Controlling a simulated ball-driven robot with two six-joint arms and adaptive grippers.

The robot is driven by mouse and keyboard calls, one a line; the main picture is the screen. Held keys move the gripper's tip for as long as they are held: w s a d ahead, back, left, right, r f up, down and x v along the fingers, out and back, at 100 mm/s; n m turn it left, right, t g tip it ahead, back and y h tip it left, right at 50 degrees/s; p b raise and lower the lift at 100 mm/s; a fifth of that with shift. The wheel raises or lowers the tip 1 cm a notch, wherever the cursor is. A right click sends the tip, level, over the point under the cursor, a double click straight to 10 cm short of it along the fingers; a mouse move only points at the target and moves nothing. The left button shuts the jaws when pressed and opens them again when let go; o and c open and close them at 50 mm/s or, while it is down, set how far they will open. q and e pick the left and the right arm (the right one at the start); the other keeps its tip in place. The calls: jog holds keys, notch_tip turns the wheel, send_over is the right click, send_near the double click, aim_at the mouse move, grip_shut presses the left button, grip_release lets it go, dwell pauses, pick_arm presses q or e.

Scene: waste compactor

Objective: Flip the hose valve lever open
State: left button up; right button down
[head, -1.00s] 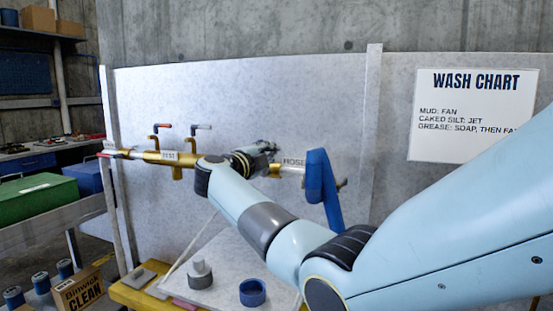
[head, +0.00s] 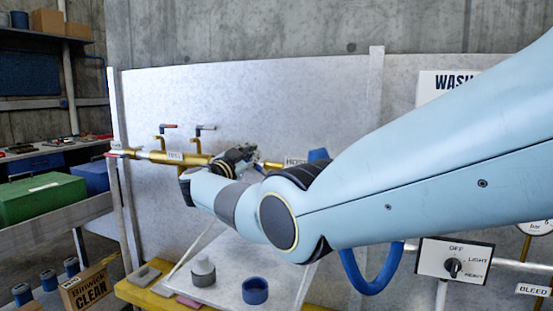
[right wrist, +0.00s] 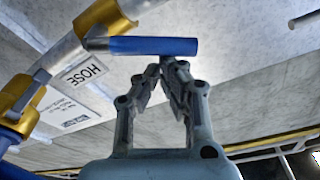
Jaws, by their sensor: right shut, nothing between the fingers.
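The hose valve's blue lever (right wrist: 153,46) shows in the right wrist view, sticking out sideways from the gold valve fitting (right wrist: 103,17). My right gripper (right wrist: 168,64) is shut and empty. Its fingertips are right at the lever's side in the wrist picture; I cannot tell whether they touch it. In the head view my right gripper (head: 250,155) is small and partly hidden by my wrist, and the lever cannot be made out. My left gripper is not in view.
A gold manifold (head: 180,158) with red and grey levers runs along the panel left of my gripper. A blue hose (head: 373,276) hangs below my arm. A board with a blue cup (head: 255,291) and a grey knobbed part (head: 203,270) lies below. A selector box (head: 453,262) is at right.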

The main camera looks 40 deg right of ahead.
pick_arm(q)
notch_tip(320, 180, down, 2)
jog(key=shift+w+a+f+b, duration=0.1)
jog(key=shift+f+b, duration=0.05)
jog(key=shift+b, duration=0.9)
pick_arm(e)
jog(key=f+n, duration=0.1)
jog(key=w+n, duration=0.1)
jog(key=n, duration=0.1)
jog(key=w+a+f+n+t, duration=0.1)
jog(key=n, duration=0.1)
jog(key=shift+f, duration=0.3)
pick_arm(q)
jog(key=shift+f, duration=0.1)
pick_arm(e)
jog(key=shift+f, duration=0.1)
notch_tip(320, 180, up, 4)
jog(key=p, duration=0.4)
pick_arm(q)
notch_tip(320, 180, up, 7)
jog(key=p, duration=0.2)
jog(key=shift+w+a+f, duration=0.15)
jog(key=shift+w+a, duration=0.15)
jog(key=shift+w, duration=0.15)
pick_arm(e)
jog(key=v, duration=0.9)
jog(key=shift+s, duration=0.1)
